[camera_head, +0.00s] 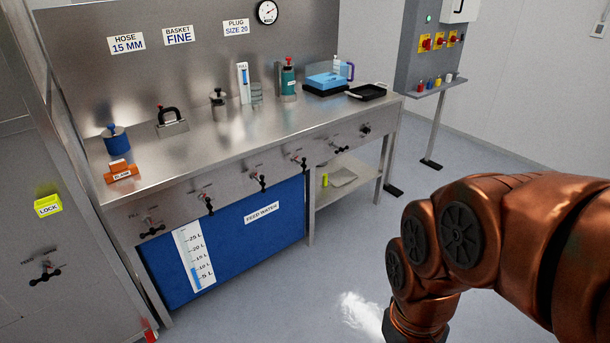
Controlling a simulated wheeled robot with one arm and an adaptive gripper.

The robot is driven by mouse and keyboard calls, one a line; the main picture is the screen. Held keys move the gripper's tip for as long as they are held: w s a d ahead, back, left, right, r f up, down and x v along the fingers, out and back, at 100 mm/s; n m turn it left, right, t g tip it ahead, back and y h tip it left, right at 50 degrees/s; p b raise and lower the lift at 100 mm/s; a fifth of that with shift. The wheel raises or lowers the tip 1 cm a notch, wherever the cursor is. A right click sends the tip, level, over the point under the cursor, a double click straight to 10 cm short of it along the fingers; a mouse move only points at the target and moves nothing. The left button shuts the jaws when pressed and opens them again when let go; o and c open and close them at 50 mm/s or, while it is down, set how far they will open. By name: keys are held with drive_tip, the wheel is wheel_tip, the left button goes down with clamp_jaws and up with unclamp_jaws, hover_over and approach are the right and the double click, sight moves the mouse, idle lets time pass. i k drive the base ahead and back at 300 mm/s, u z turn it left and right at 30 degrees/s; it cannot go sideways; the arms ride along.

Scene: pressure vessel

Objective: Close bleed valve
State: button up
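Several small valves with red-marked black handles line the front panel of the steel bench. One is at the far left (150,222), one right of it (206,200), one near the middle (258,178) and one at the far right (366,130). Another black handle (45,268) is on the grey cabinet at the left. Their labels are too small to read, so I cannot tell which is the bleed valve, or whether it is open or shut. My copper arm is at the right, bending down out of the bottom edge. My gripper is out of view.
The steel bench (240,130) carries an orange block (121,172), a blue pot (116,139), a green bottle (288,78) and a black tray (367,92). A blue feed-water tank (240,243) sits below. A control post (432,45) stands behind. The floor before the bench is clear.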

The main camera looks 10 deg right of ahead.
sight(303, 165)
drive_tip(key=u, duration=0.55)
drive_tip(key=i, duration=1.1)
